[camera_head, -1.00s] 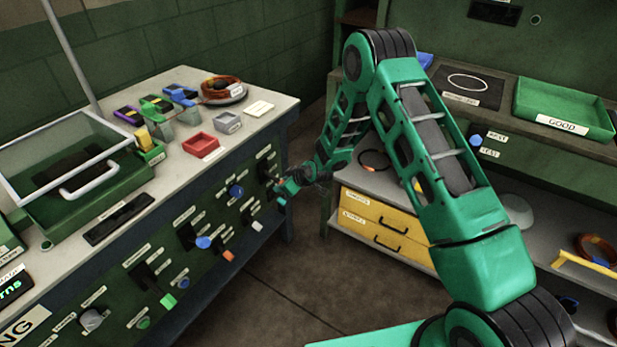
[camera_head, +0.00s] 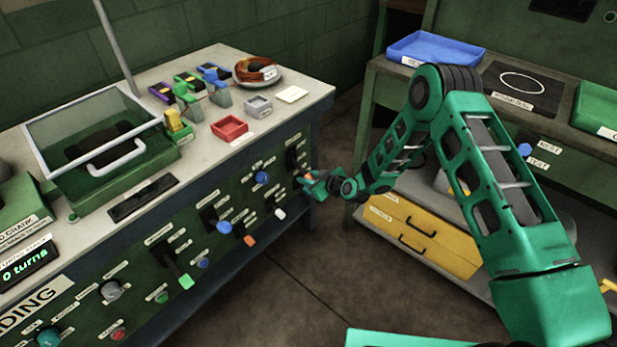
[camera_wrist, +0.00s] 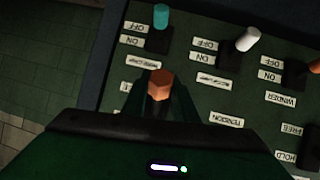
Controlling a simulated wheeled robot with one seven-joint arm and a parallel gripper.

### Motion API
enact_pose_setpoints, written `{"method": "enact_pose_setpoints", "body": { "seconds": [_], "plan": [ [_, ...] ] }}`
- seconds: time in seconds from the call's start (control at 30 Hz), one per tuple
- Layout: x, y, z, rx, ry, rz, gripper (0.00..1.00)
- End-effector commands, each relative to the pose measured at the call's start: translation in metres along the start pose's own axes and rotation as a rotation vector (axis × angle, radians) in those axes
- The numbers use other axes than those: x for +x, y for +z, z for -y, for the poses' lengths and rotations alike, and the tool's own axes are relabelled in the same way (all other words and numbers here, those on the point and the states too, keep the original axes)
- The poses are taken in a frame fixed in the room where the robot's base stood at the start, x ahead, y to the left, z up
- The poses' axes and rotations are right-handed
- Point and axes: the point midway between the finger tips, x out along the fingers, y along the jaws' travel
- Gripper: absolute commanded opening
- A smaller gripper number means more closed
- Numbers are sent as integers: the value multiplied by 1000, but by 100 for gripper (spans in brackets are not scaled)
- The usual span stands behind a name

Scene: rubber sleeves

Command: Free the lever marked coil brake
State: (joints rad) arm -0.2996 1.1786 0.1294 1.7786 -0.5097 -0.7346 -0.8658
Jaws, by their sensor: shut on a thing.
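The control panel (camera_head: 235,215) on the bench front carries several levers and switches. My gripper (camera_head: 309,178) is at the panel's right end, shut on an orange-brown faceted lever knob (camera_wrist: 160,84). The fingers stand on both sides of the knob in the wrist view. The knob's lever joins the panel at a black mount (camera_head: 294,156). I cannot read a coil brake label on any lever. In the wrist view, labels FREE (camera_wrist: 292,129) and HOLD (camera_wrist: 291,157) stand at the right, upside down, apart from the held knob.
Teal (camera_wrist: 161,16), white (camera_wrist: 247,39) and orange (camera_wrist: 315,67) switches sit close to my gripper. A lever with a blue end (camera_head: 224,227) and one with a green end (camera_head: 186,281) stick out further left. The floor (camera_head: 325,265) between bench and shelf is clear.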

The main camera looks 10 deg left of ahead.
Motion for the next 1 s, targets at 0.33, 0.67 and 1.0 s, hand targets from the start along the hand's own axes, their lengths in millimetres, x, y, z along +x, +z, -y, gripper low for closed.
{"method": "enact_pose_setpoints", "body": {
  "seconds": [0.33,0.67,1.0],
  "plan": [
    [0,6,-4,-3,5,10,45],
    [-8,2,-3,-2,4,6,45],
    [-67,3,-4,0,5,8,45]
  ]
}}
